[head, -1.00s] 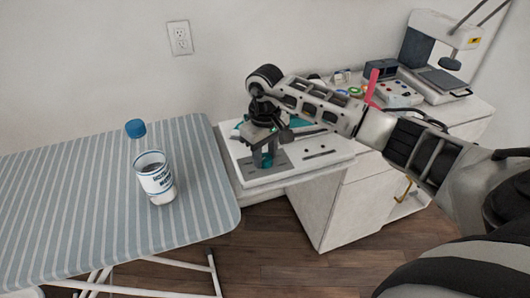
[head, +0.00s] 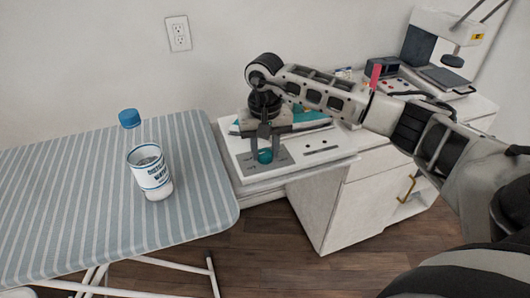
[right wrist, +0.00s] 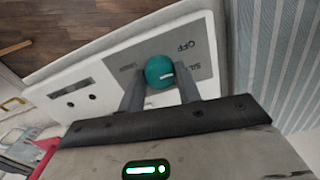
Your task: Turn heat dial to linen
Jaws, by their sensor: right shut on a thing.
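The heat dial is a round teal knob (head: 265,156) on a grey panel (head: 283,159) of a white board-like base. It also shows in the right wrist view (right wrist: 160,72), with a small white mark on its top. My right gripper (right wrist: 160,80) points down at the dial, with one finger on each side, shut on it. The panel's printed words include "OFF" and a partly covered word beginning "SIL". No "linen" label can be read. In the head view my right gripper (head: 264,148) stands over the panel. My left gripper is not in view.
A striped ironing board (head: 90,200) stands at left, with a blue-capped bottle (head: 150,170) upright on it. A white cabinet (head: 350,205) is under and right of the base. A teal thing (head: 308,116) is partly hidden behind my right arm. A white machine (head: 440,50) stands at back right.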

